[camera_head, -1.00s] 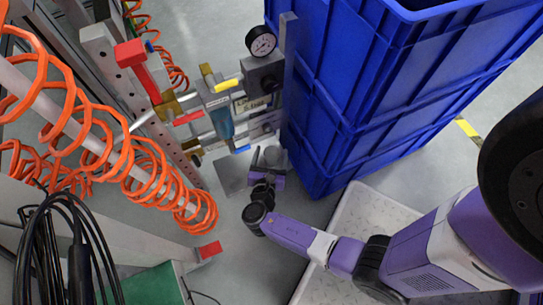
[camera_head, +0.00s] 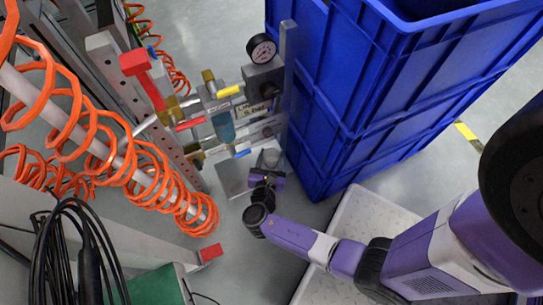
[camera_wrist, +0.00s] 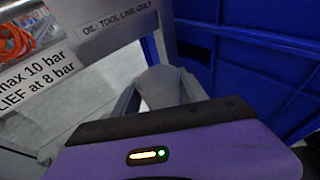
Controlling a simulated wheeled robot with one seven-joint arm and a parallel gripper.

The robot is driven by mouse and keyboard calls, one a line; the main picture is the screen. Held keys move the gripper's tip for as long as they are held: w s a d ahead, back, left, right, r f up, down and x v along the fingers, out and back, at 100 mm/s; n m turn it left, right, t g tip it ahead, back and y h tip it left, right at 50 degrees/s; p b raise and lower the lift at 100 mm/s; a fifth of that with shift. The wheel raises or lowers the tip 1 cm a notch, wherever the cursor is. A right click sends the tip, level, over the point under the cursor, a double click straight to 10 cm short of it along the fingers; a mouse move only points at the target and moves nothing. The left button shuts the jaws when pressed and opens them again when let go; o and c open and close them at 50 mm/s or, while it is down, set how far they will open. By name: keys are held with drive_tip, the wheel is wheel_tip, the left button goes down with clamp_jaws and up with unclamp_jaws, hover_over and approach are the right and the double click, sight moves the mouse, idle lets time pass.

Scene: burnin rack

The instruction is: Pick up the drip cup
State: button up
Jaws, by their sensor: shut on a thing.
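The drip cup (camera_wrist: 165,86) is a small grey cup between my gripper's fingers in the wrist view. It also shows in the head view (camera_head: 269,158), low beside the blue crates and under the valve assembly. My gripper (camera_wrist: 160,103) is shut on the cup, with one finger on each side. In the head view my gripper (camera_head: 266,170) is small and reaches the cup from below in the picture. The cup's lower part is hidden by my gripper. I cannot tell whether the cup still touches what is under it.
Stacked blue crates (camera_head: 345,110) stand close to the right of my gripper. The valve assembly with a gauge (camera_head: 261,48) rises just above it. A grey plate (camera_head: 233,179) lies to the left. Orange coiled hoses (camera_head: 150,180) hang farther left.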

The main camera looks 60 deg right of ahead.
wheel_tip(320, 180, up, 3)
drive_tip(key=shift+f+p, duration=0.1)
drive_tip(key=shift+p, duration=0.75)
drive_tip(key=s+a, duration=0.3)
drive_tip(key=a, duration=0.5)
drive_tip(key=s+a+p, duration=0.1)
drive_tip(key=s+a, duration=0.2)
drive_tip(key=a, duration=0.5)
drive_tip(key=shift+s+a+f, duration=0.35)
drive_tip(key=shift+s, duration=0.05)
